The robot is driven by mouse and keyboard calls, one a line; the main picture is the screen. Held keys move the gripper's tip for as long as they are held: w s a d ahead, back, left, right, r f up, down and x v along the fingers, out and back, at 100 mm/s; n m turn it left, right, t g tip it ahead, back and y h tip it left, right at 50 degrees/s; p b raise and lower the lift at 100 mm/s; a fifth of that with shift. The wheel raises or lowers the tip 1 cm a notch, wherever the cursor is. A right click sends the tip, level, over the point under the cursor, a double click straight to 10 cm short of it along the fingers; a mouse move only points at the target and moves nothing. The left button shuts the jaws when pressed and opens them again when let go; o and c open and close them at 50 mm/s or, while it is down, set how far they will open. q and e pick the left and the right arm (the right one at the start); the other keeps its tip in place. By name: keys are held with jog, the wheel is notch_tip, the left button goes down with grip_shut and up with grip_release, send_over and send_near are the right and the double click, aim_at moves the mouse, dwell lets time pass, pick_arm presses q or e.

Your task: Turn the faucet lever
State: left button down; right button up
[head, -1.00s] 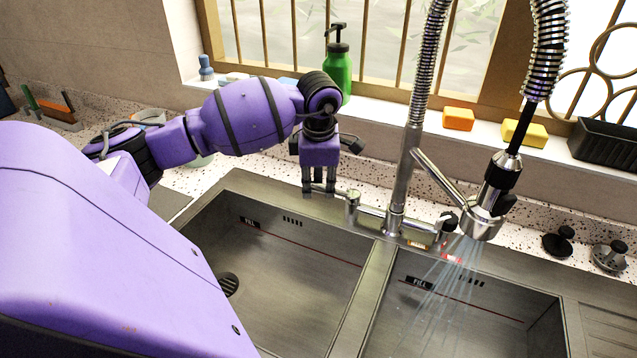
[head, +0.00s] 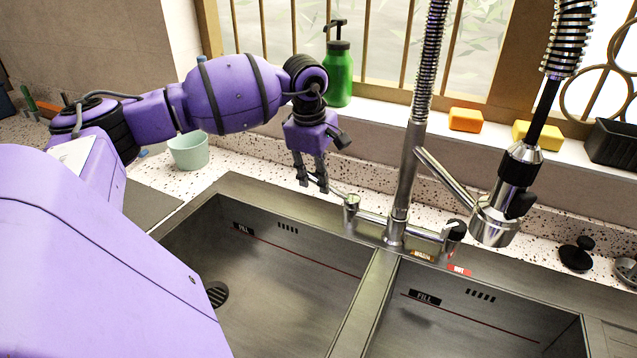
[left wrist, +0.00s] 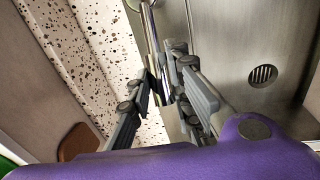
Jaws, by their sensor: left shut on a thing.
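The chrome faucet (head: 405,180) rises behind the divider of a double steel sink. Its thin lever (head: 338,193) sticks out leftward from a small valve post (head: 351,212). My left gripper (head: 316,186) is at the lever's free end, tilted, with its fingers shut on it. In the left wrist view the lever (left wrist: 150,35) runs down between the fingers (left wrist: 168,92). The spray head (head: 495,220) hangs over the right basin, and no water shows coming from it. My right gripper is in neither view.
The left basin (head: 275,270) and right basin (head: 470,320) look empty. A green soap bottle (head: 339,75), an orange sponge (head: 465,119) and a yellow sponge (head: 536,134) stand on the sill. A pale green cup (head: 189,151) is on the counter.

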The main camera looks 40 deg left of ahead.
pick_arm(q)
jog(key=shift+w+a+r+m, duration=0.1)
jog(key=shift+w+r+m, duration=0.05)
jog(key=shift+w+m, duration=0.15)
jog(key=shift+r, duration=0.1)
jog(key=c, duration=1.6)
grip_release()
jog(key=r, duration=0.4)
jog(key=s+r, duration=0.1)
jog(key=r, duration=0.2)
jog(key=s+r, duration=0.1)
jog(key=r, duration=0.3)
jog(key=shift+d+r, duration=0.25)
jog(key=shift+r, duration=0.05)
jog(key=shift+s+f, duration=0.1)
